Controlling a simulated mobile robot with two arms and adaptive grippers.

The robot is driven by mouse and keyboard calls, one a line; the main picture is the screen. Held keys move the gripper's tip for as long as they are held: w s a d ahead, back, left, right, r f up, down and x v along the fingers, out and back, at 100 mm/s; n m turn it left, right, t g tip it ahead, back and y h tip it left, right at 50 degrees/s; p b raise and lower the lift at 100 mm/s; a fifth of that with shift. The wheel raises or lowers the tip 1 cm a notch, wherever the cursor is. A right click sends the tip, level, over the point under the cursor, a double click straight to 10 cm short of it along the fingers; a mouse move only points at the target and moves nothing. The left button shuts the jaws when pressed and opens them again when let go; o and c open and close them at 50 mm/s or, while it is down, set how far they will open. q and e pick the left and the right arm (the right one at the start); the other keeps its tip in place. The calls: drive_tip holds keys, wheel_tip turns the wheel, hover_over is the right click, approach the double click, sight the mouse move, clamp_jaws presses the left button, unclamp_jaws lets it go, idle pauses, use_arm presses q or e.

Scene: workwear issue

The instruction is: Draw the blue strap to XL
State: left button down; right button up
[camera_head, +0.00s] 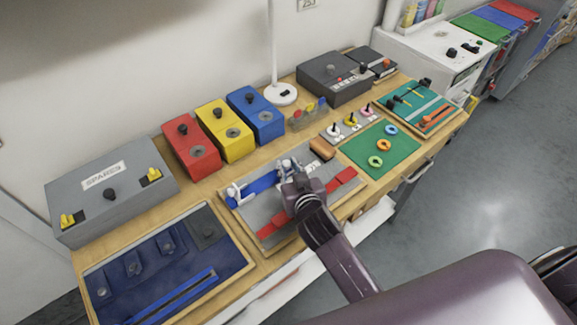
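The blue strap (261,183) lies along the upper part of a grey board (255,212) on the workbench. A white fitting (234,191) sits at its left end. My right gripper (288,167) is over the strap's right end, with its fingertips at or close to the strap. The wrist hides the strap's far part, and I cannot tell if the fingers are closed on it. A red strap (342,181) lies lower on the same board, partly behind my arm. No XL mark is readable. My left gripper is not in view.
A brown block (322,149) lies just right of the gripper. A green mat (388,157) with coloured rings is further right. Red (190,153), yellow (225,143) and blue (256,127) boxes stand behind. A dark blue tray (229,262) is at the front left.

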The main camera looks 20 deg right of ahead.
sight(308, 164)
clamp_jaws()
drive_tip(key=shift+d, duration=0.1)
drive_tip(key=d, duration=0.2)
drive_tip(key=w+d+p, duration=0.1)
drive_tip(key=d, duration=0.1)
drive_tip(key=w+d+p, duration=0.1)
drive_tip(key=d, duration=0.1)
drive_tip(key=shift+w+d, duration=0.2)
drive_tip(key=shift+d, duration=0.1)
drive_tip(key=o, duration=0.9)
unclamp_jaws()
drive_tip(key=shift+s+a, duration=0.1)
drive_tip(key=v, duration=1.2)
